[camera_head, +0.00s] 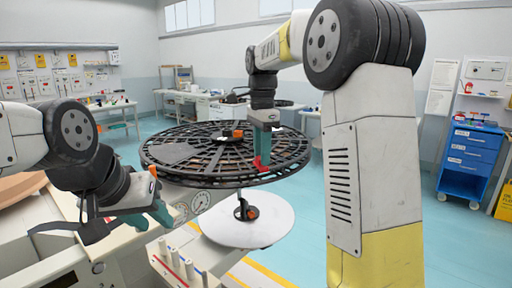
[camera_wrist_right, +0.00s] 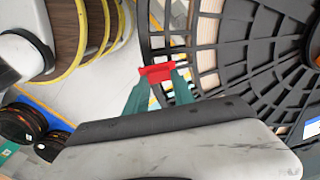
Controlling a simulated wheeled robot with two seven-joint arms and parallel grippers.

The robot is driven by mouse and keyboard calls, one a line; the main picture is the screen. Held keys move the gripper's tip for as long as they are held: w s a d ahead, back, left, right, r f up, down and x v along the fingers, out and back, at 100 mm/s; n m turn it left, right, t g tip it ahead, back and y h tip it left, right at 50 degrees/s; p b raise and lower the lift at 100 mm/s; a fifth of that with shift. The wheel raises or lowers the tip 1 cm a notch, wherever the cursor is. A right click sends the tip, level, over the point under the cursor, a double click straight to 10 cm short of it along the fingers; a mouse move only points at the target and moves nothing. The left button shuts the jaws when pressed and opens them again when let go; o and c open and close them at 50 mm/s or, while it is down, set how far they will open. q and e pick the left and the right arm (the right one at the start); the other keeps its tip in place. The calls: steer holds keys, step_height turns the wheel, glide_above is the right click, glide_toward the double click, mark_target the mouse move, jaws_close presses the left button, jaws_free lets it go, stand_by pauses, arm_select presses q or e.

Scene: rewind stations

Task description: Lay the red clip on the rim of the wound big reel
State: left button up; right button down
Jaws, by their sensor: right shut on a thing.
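The big reel (camera_head: 190,152) is a wide black disc with a spoked, grid-like flange, lying flat in the middle of the head view. It also fills the right side of the right wrist view (camera_wrist_right: 236,55). My right gripper (camera_head: 262,160) is shut on the red clip (camera_wrist_right: 157,72), which shows between the green fingertips. In the head view the clip (camera_head: 261,167) is at the near right part of the reel's flange; I cannot tell whether it touches the rim. My left gripper (camera_head: 157,218) is left of and below the reel, with its green fingers apart and nothing seen between them.
A white round disc (camera_head: 250,222) with a dark hub sits below the reel. Pegs (camera_head: 178,262) stand on a white block at the front. A blue drawer cart (camera_head: 467,160) stands at the right. Yellow-edged reels (camera_wrist_right: 95,35) show in the right wrist view.

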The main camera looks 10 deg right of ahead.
steer(key=shift+f, duration=0.2)
steer(key=c, duration=1)
jaws_free()
steer(key=shift+r, duration=3.9)
